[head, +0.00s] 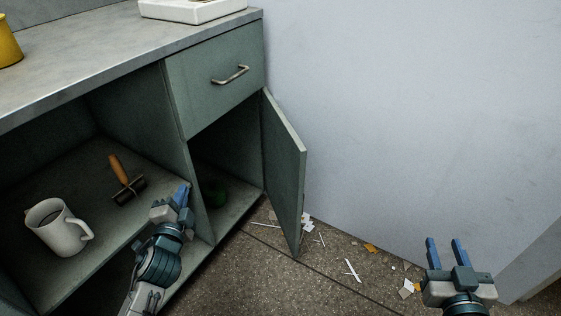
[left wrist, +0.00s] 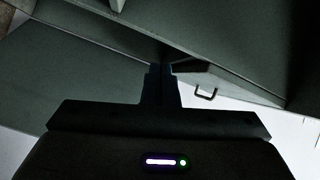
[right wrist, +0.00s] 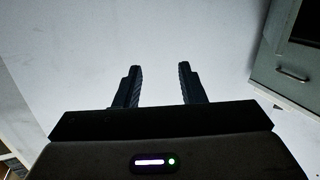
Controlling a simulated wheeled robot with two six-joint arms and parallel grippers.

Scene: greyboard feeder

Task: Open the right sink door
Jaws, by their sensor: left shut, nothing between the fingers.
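The right sink door (head: 284,170) is a grey-green panel below the drawer. It stands swung outward from the cabinet's right edge, so the right compartment's opening shows. My left gripper (head: 182,194) is shut and empty in front of the divider beside that opening, apart from the door. Its closed fingers also show in the left wrist view (left wrist: 161,82). A panel with a dark handle (left wrist: 207,94) shows past them; I cannot tell which front it belongs to. My right gripper (head: 446,246) is open and empty, right of the door. Its spread fingers show in the right wrist view (right wrist: 158,86).
A closed drawer (head: 217,84) with a metal handle is above. A white mug (head: 58,228) and an orange-handled tool (head: 124,178) are in the left compartment. A green object (head: 214,194) is inside the right one. Paper scraps (head: 352,270) litter the floor. A bare wall stands right.

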